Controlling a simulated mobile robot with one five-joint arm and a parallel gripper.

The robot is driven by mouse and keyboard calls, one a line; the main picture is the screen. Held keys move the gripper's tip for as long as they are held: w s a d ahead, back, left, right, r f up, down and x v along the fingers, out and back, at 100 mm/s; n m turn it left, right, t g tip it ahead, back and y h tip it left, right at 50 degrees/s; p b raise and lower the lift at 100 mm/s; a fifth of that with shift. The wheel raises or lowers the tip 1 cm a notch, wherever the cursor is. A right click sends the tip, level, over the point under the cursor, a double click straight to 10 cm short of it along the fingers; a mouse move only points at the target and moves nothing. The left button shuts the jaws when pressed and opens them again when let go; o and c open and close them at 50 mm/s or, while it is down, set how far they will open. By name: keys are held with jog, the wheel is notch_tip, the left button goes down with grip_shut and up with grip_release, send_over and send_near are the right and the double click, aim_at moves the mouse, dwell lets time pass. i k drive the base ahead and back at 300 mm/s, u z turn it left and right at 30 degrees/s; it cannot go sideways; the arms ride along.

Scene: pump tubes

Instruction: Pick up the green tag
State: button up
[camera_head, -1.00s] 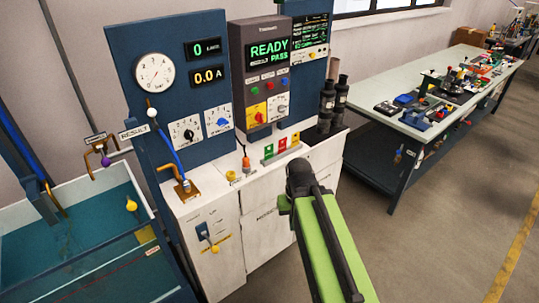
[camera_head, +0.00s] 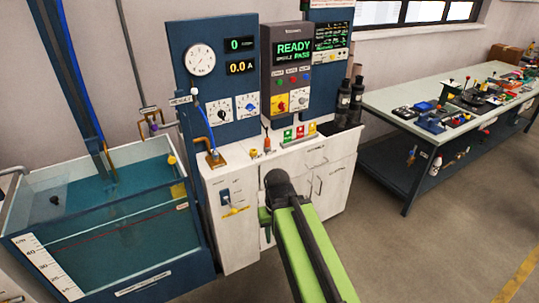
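The green tag (camera_head: 287,135) stands at the left end of a small row of coloured tags on the white cabinet top, below the console. A red tag (camera_head: 300,131) is right beside it. My green arm link reaches up from the bottom of the view to a dark joint in front of the cabinet, below and apart from the tags.
The white cabinet (camera_head: 235,195) has a brass pipe fitting (camera_head: 214,158) on its left top. A water tank (camera_head: 110,215) stands at the left. A long workbench (camera_head: 395,108) with many parts is at the right. Grey floor between is clear.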

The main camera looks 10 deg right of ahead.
aim_at(287, 137)
jog(key=k, duration=0.55)
jog(key=u, duration=0.85)
jog(key=i, duration=1.65)
jog(key=z, duration=0.8)
jog(key=i, duration=1.1)
